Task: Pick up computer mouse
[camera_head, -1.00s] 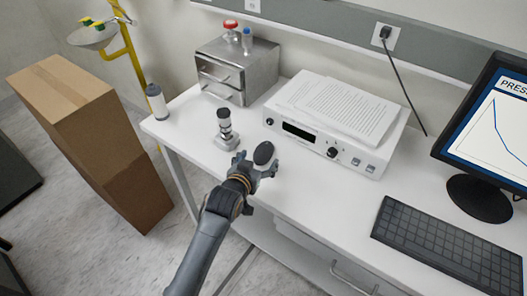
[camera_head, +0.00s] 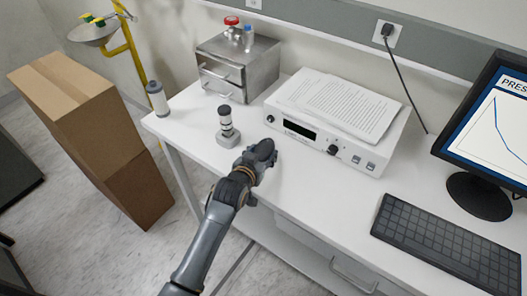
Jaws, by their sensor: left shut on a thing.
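The dark computer mouse (camera_head: 263,150) is at the end of my left arm, in front of the white instrument box on the white desk. My left gripper (camera_head: 256,160) is shut on the mouse. The fingers partly cover the mouse, and I cannot tell whether it is clear of the desk. My right gripper is not in view.
A small instrument with a round base (camera_head: 228,138) stands close to the left of the gripper. The white instrument box (camera_head: 335,125) with papers on top is just behind. A keyboard (camera_head: 450,245) and monitor (camera_head: 487,130) are at the right. Cardboard boxes (camera_head: 85,120) stand on the floor at left.

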